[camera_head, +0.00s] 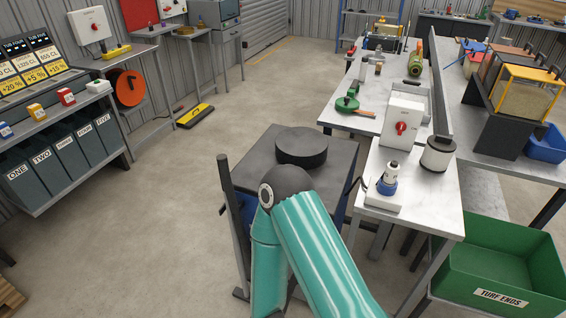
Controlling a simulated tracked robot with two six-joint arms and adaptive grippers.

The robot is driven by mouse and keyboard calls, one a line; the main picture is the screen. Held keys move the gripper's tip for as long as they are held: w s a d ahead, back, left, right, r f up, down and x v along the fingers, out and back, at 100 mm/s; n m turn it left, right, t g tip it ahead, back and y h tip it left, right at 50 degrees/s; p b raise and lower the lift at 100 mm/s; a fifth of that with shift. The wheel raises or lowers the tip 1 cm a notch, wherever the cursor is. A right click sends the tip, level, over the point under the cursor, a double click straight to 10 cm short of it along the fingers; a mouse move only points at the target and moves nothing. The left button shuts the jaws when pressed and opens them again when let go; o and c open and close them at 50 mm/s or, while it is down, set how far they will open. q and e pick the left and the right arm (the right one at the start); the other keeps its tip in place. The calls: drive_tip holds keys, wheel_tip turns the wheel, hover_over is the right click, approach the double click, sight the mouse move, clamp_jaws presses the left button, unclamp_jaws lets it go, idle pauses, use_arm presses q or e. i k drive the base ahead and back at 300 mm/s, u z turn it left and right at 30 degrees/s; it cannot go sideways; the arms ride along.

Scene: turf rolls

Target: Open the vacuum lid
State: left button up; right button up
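A dark grey square top (255,165) with a thick dark round disc (302,147) on it stands in the middle of the view. It looks like the vacuum lid, lying level and seemingly closed. No handle or gap shows on the parts I can see. A teal arm of mine rises from the bottom and covers the near part of the unit. Its dark joint is in front of the near edge of the top. Whether it touches the top I cannot tell. Neither of my grippers is in view.
A white-topped bench (420,205) to the right holds a box with a red knob (401,128) and a blue-based device (387,182). A dark upright post (229,200) stands at the unit's left. A green crate (500,262) is at lower right.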

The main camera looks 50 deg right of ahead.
sight(328, 160)
drive_tip(key=z, duration=0.55)
drive_tip(key=i, duration=1)
drive_tip(key=z, duration=0.85)
drive_tip(key=k, duration=0.75)
drive_tip(key=z, duration=0.2)
drive_tip(key=i, duration=0.8)
drive_tip(key=u, duration=0.05)
